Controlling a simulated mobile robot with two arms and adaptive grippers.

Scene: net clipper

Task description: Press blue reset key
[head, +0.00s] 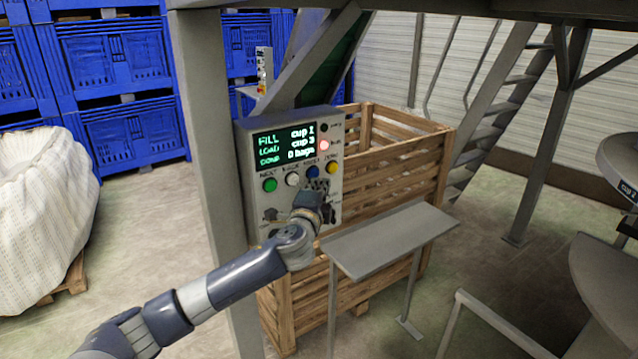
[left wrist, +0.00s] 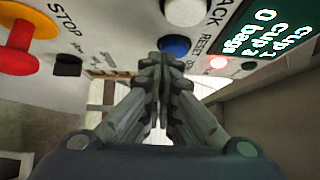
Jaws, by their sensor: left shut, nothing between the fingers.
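The blue reset key (head: 313,172) is on the grey control panel (head: 243,150), between the white key (head: 292,179) and the yellow key (head: 332,167). In the left wrist view the blue key (left wrist: 175,46) is labelled RESET and lies just beyond my fingertips. My left gripper (head: 319,186) is in front of the panel, just below the blue key; its fingers also show in the left wrist view (left wrist: 160,62), closed together and empty. I cannot tell whether the tips touch the panel. My right gripper is out of view.
A green key (head: 270,184) is at the left of the row. A red stop knob (left wrist: 20,45) on yellow shows in the wrist view. The lit screen (head: 285,143) reads 0 bags. A grey shelf (head: 390,240) juts out right of my arm, before a wooden crate (head: 385,180).

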